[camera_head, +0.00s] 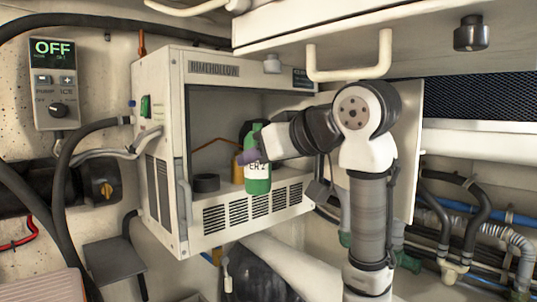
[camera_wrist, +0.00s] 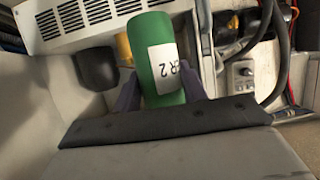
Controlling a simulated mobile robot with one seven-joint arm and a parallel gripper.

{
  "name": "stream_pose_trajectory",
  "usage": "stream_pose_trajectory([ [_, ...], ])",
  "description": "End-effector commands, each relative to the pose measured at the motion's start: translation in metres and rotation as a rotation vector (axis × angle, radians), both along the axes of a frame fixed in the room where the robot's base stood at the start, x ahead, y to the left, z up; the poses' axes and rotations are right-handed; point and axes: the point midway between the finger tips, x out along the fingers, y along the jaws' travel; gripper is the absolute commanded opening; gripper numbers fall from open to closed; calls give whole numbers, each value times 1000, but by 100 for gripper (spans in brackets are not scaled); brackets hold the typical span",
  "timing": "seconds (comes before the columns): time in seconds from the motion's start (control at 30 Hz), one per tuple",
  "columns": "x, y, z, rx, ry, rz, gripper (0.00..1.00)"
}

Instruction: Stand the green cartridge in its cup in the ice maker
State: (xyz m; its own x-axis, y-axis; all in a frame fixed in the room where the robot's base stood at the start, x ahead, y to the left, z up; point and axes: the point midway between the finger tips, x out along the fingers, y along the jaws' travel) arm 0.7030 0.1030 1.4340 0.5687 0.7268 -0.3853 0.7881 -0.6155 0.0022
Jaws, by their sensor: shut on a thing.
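The green cartridge (camera_head: 259,186) with a white label is upright at the front opening of the ice maker (camera_head: 160,215). My gripper (camera_head: 250,157) comes from the right and is shut on it. In the wrist view the cartridge (camera_wrist: 158,50) sits between my two purple fingertips (camera_wrist: 160,92). The cup also shows in the wrist view (camera_wrist: 96,69). The cartridge's base appears in front of the floor edge; its exact height is unclear.
A yellow thing (camera_head: 239,169) is just behind the cartridge, partly hidden. A vented panel (camera_head: 253,208) lies below the opening, and a handle (camera_head: 184,205) stands at its left edge. A control box (camera_head: 54,85) reading OFF hangs at left. An overhead locker with a handle (camera_head: 350,74) limits room above.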

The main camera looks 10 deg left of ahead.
Motion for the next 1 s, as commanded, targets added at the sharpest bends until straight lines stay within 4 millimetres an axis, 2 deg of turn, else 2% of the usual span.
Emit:
stream_pose_trajectory([
  [1.0, 44, 57, 1, 1, 0, 1, 19],
])
